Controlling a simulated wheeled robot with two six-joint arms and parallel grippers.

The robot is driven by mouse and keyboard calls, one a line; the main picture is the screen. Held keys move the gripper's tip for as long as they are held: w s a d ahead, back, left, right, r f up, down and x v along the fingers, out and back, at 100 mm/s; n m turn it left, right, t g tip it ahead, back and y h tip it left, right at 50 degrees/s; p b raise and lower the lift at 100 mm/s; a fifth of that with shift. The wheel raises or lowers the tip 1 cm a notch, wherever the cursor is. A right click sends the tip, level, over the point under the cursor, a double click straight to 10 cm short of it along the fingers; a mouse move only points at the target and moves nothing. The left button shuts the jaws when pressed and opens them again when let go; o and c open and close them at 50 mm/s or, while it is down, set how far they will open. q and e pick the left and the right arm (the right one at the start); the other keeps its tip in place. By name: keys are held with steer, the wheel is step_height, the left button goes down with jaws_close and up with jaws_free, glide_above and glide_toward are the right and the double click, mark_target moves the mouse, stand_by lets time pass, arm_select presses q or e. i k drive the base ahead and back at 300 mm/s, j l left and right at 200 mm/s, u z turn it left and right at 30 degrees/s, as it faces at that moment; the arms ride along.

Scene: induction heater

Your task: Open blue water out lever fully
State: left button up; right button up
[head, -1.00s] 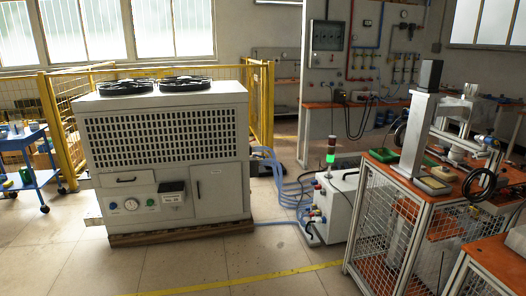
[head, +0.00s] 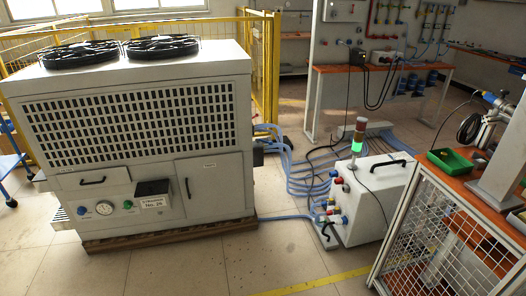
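No gripper of mine is in view. A white box-shaped unit (head: 383,204) with a black top handle and a signal tower (head: 357,140) lit green stands on the floor right of centre. Small red, yellow and blue fittings (head: 334,205) sit on its left face, with blue hoses (head: 295,178) running to them. A large white chiller (head: 140,136) with two top fans stands at the left. More hoses and fittings are at its right side (head: 266,138). The blue water out lever is too small to pick out, and its position cannot be told.
An orange-topped bench (head: 440,188) with mesh sides stands at the right, holding a green tray (head: 444,160). Hoses lie on the floor between chiller and box. A yellow fence (head: 263,70) is behind the chiller. The tiled floor (head: 215,262) in front is clear.

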mark_target(258, 139)
steer(key=i, duration=0.4)
steer(key=i+j+z, duration=0.1)
steer(key=i, duration=0.35)
